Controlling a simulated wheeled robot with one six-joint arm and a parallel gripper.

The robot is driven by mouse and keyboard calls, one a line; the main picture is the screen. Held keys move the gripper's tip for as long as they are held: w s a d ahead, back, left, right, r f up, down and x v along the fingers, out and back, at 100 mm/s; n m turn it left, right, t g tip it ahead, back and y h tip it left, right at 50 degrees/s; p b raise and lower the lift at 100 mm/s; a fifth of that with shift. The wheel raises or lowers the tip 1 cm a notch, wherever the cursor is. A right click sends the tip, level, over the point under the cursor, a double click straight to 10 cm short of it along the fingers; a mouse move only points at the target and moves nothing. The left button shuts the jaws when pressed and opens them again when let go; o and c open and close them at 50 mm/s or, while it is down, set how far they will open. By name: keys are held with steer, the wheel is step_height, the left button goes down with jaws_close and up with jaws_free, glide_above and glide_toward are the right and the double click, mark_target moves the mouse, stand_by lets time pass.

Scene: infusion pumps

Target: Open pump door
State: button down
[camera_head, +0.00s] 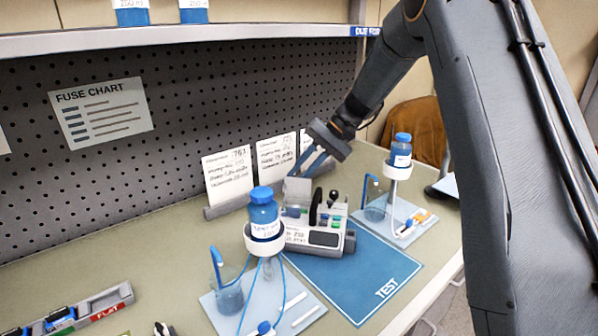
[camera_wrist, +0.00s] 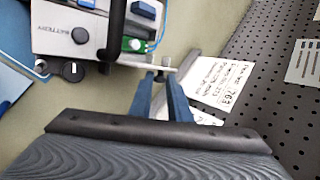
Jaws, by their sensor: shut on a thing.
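The pump (camera_head: 318,240) sits on the blue TEST mat, partly hidden by a blue-capped bottle in front. A pale grey panel, which looks like its door (camera_head: 297,188), stands up at the pump's left rear. My gripper (camera_head: 303,172) reaches down from behind and its fingertips meet the panel's upper edge. In the wrist view my gripper (camera_wrist: 160,77) is closed on a thin pale edge beside the pump (camera_wrist: 75,38). The pump's open face shows a BATTERY label, a black knob, blue blocks and a black handle. The exact grip contact is small and partly hidden.
The bottle on its stand (camera_head: 264,212) is close in front of the pump. Another bottle stand (camera_head: 400,158) is at right. White cards (camera_head: 228,175) stand behind, before the pegboard. The mat's front right (camera_head: 375,275) is clear.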

steer(key=shift+w+d+f+m+g+y+b, duration=0.15)
steer(key=shift+w+f+m+g+y+b, duration=0.15)
steer(key=shift+w+g+b, duration=0.25)
steer(key=shift+w+d+f+m+g+y+b, duration=0.1)
steer(key=shift+w+f+m+g+y+b, duration=0.15)
steer(key=shift+w+g, duration=0.35)
steer(key=shift+s+g, duration=0.1)
steer(key=shift+g, duration=0.15)
steer(key=c, duration=1.7)
jaws_free()
steer(key=shift+o, duration=0.2)
steer(key=b+v, duration=0.2)
steer(key=v, duration=0.6)
steer(key=shift+f, duration=0.1)
